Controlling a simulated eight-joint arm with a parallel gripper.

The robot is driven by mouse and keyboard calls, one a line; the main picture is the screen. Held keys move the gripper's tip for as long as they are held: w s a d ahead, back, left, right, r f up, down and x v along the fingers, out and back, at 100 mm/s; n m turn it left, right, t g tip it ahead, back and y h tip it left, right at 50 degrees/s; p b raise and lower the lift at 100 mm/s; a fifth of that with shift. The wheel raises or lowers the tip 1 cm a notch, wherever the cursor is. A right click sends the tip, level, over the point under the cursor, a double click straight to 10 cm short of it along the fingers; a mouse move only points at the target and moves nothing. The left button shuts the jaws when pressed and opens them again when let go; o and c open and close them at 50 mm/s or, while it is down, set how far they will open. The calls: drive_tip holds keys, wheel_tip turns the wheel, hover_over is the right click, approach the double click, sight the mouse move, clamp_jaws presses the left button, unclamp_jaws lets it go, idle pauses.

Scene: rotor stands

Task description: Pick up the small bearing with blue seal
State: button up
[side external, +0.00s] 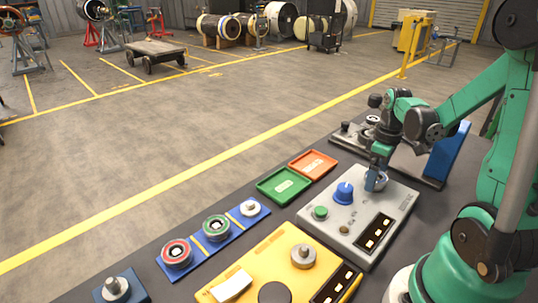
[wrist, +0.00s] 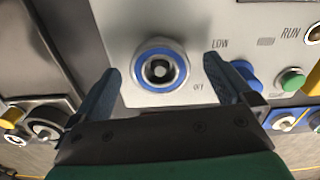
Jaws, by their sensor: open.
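The small bearing with blue seal (wrist: 174,50) lies on the grey control panel (wrist: 195,97), beside the "LOW" marking in the wrist view. It is a metal ring with a blue band and a dark centre. My gripper (wrist: 163,68) is open, with one dark blue finger on each side of the bearing and visible gaps between. In the side external view my gripper (side external: 375,180) points down at the back of the grey panel (side external: 345,237). There it partly hides the bearing (side external: 383,181). I cannot tell the exact height of the fingertips.
A blue knob (side external: 344,192) and a green button (side external: 320,212) stand on the panel near my gripper. A blue tray (side external: 196,244) holds bearings with red and green seals. Green (side external: 262,190) and orange (side external: 302,170) trays lie to the left. A yellow panel (side external: 262,262) is in front.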

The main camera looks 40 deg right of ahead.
clamp_jaws()
drive_tip(key=shift+r, duration=0.1)
wheel_tip(320, 180, up, 23)
idle(1.0)
